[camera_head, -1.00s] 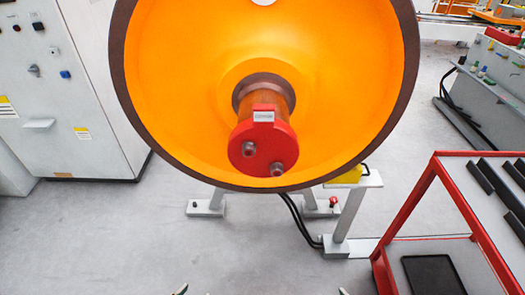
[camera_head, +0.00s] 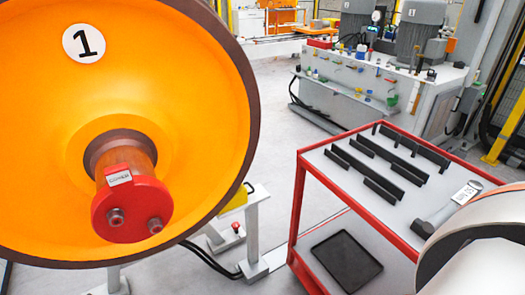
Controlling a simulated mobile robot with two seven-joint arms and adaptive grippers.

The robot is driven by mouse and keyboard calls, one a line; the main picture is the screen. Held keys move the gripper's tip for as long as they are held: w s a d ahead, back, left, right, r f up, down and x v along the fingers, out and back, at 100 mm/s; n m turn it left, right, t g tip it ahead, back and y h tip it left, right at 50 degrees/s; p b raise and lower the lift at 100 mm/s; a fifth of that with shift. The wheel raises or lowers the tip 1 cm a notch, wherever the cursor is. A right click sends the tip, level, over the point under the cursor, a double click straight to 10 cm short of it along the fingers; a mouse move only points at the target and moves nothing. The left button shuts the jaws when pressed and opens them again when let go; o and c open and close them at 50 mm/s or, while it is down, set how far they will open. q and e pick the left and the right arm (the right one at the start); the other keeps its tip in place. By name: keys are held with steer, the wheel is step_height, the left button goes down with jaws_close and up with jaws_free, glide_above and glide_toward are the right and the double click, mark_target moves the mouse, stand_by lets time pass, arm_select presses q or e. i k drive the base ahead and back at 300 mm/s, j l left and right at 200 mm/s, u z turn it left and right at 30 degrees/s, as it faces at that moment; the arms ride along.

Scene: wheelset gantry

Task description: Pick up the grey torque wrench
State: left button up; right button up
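A grey tool with a white label, which looks like the torque wrench (camera_head: 447,211), lies on the top of the red cart (camera_head: 390,188) at the right. Its labelled end points to the back right, and its dark end is at the front near the cart's edge. Part of it may be hidden behind a white and grey rounded link of my own arm at the lower right. Neither of my grippers shows in this view.
Black dividers (camera_head: 367,170) stand in rows on the cart top. A black tray (camera_head: 346,261) lies on its lower shelf. A large orange wheel (camera_head: 190,80) with a red end cap (camera_head: 130,208) fills the left. A grey machine bench (camera_head: 370,92) stands behind the cart.

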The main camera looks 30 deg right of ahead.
mark_target(474, 189)
steer(key=z, duration=2.45)
steer(key=u, duration=0.85)
steer(key=k+l+u, duration=0.1)
steer(key=l+u, duration=0.2)
steer(key=u, duration=0.15)
steer(key=k+l+u, duration=0.15)
steer(key=u, duration=0.25)
steer(key=l, duration=0.1)
